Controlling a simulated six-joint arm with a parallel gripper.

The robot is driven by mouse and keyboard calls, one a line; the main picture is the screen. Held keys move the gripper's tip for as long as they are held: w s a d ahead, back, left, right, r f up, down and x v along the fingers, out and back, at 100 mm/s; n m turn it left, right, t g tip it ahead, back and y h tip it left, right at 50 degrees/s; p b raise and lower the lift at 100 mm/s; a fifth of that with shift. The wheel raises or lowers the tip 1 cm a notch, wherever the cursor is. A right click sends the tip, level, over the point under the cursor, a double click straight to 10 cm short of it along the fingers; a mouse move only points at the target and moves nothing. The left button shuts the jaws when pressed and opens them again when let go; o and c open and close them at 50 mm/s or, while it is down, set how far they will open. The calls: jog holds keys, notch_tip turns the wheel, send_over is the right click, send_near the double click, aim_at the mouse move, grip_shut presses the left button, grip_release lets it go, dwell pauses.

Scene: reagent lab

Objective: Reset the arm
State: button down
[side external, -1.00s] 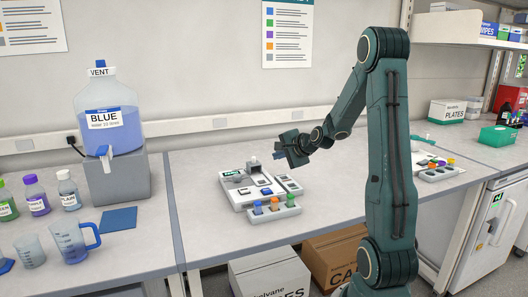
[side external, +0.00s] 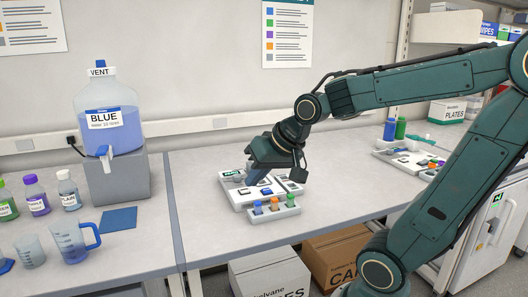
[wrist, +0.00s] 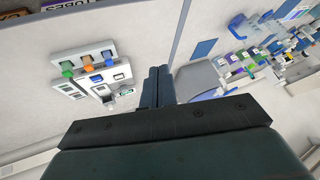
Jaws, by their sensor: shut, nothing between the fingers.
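My gripper (side external: 255,178) is low over the bench, just above or in front of the white station (side external: 235,197), and points downward. It hides part of the station's top; I cannot tell whether it touches it. In the wrist view the two fingers (wrist: 157,72) lie together with nothing between them. The wrist view also shows the white station (wrist: 85,72) to the left of the fingers. A small rack (side external: 287,214) with blue, orange and green caps stands at the station's front.
A blue carboy (side external: 108,118) stands on a grey block (side external: 118,180) at the left, with a jug (side external: 70,243), a beaker (side external: 31,251) and bottles nearby. Bench between is clear.

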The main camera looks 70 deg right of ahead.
jog(key=s+a+n+g, duration=0.1)
jog(key=s+a+n, duration=0.5)
jog(key=s, duration=0.4)
jog(key=shift+s+g+y, duration=0.25)
jog(key=shift+g+y, duration=0.05)
jog(key=shift+y, duration=0.1)
